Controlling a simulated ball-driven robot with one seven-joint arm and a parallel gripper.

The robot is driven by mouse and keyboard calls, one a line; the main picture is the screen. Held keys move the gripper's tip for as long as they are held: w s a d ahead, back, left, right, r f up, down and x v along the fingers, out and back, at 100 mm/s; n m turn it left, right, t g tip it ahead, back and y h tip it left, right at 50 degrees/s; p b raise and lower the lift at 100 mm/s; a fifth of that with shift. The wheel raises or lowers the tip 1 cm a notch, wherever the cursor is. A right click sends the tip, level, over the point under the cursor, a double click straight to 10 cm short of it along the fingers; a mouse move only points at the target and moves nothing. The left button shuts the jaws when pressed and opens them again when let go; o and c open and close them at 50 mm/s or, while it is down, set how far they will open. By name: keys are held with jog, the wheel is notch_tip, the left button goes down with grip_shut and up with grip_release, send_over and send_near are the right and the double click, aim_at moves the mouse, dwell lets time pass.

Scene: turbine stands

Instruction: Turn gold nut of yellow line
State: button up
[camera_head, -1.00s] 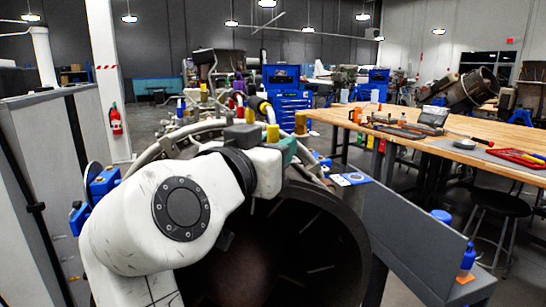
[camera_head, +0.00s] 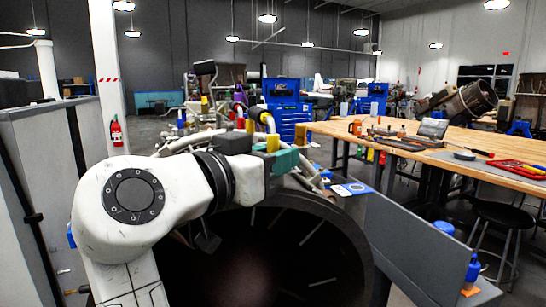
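The turbine (camera_head: 282,250) stands in front of me, with its round dark opening facing me and pipes along its top. A gold-yellow cap or nut (camera_head: 272,138) shows just above the teal part at the end of my arm. Another yellow piece (camera_head: 249,126) is a little behind and left of it. I cannot tell which one belongs to the yellow line. My gripper (camera_head: 256,146) is over the top of the turbine, largely hidden behind my white wrist. Its fingertips are not clear, and I cannot tell whether it touches a nut.
A wooden workbench (camera_head: 440,153) with tools stands at the right, with a black stool (camera_head: 505,216) beside it. A grey panel (camera_head: 420,247) borders the turbine's right side. A grey cabinet (camera_head: 40,165) is close on the left.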

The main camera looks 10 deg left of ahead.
jog(key=o, duration=0.3)
jog(key=shift+o, duration=0.2)
jog(key=b+v, duration=0.1)
jog(key=v, duration=0.9)
jog(key=shift+s+a, duration=0.2)
jog(key=shift+s, duration=0.15)
